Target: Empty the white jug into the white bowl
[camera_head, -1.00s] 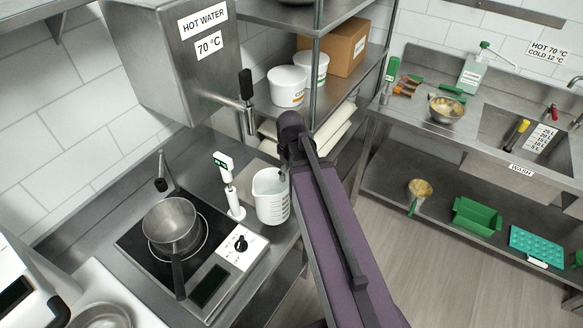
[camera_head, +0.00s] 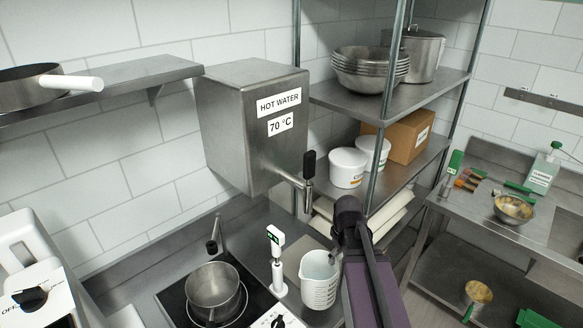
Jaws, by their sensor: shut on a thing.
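The white jug (camera_head: 319,286) stands upright at the right end of the steel counter, beside a white probe on a stand. It has dark volume marks on its side, and its contents cannot be made out. My purple arm comes up from the lower right and bends down at its dark wrist, beside the jug. My gripper (camera_head: 335,257) is mostly hidden behind the arm, at the jug's right side, shut on the jug. I see no white bowl in this view; steel bowls (camera_head: 370,75) are stacked on the upper shelf.
A steel pot (camera_head: 213,291) sits on the black hob left of the jug. The hot water box (camera_head: 255,125) and its tap (camera_head: 307,182) overhang the counter. A shelf rack with white tubs (camera_head: 347,167) stands behind. A white machine (camera_head: 35,280) is at the left.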

